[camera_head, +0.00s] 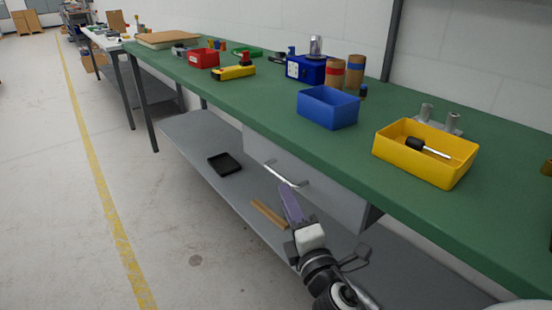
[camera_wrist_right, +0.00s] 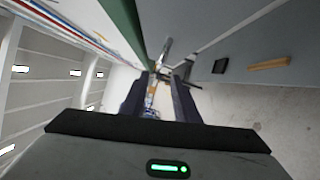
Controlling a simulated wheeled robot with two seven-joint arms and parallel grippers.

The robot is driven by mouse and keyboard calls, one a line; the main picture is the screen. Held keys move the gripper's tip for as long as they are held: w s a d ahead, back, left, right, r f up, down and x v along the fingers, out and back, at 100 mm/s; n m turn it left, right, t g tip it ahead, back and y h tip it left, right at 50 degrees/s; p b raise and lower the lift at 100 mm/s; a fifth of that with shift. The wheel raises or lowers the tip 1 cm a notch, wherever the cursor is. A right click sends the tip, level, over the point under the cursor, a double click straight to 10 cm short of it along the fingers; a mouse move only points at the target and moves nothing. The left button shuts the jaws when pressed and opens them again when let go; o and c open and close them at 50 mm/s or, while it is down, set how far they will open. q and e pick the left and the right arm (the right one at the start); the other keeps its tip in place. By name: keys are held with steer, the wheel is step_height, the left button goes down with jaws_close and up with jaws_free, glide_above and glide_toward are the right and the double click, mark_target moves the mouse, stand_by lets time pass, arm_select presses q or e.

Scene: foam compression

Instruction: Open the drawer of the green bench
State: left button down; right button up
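The green bench (camera_head: 232,96) runs diagonally through the head view. Its pale grey drawer (camera_head: 327,186) hangs under the top and looks closed, its front close to flush. A metal bar handle (camera_head: 284,175) crosses the drawer front. My right gripper (camera_head: 289,192) is at the right end of the handle. In the right wrist view, the two dark fingers of this gripper (camera_wrist_right: 160,78) stand apart, with the handle (camera_wrist_right: 165,50) ahead of the gap between the tips. I cannot tell whether they touch it. My left gripper is not in view.
A blue bin (camera_head: 328,108) and a yellow bin (camera_head: 426,153) with a tool inside stand on the bench top. The lower shelf (camera_head: 196,137) holds a black tray (camera_head: 225,163) and a wooden piece (camera_head: 268,214). The floor (camera_head: 60,210) left of the bench is clear.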

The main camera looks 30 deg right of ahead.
mark_target(276, 175)
steer(key=x, duration=1)
steer(key=shift+r+p, duration=0.1)
steer(key=shift+p, duration=0.25)
steer(key=shift+c, duration=0.3)
jaws_close()
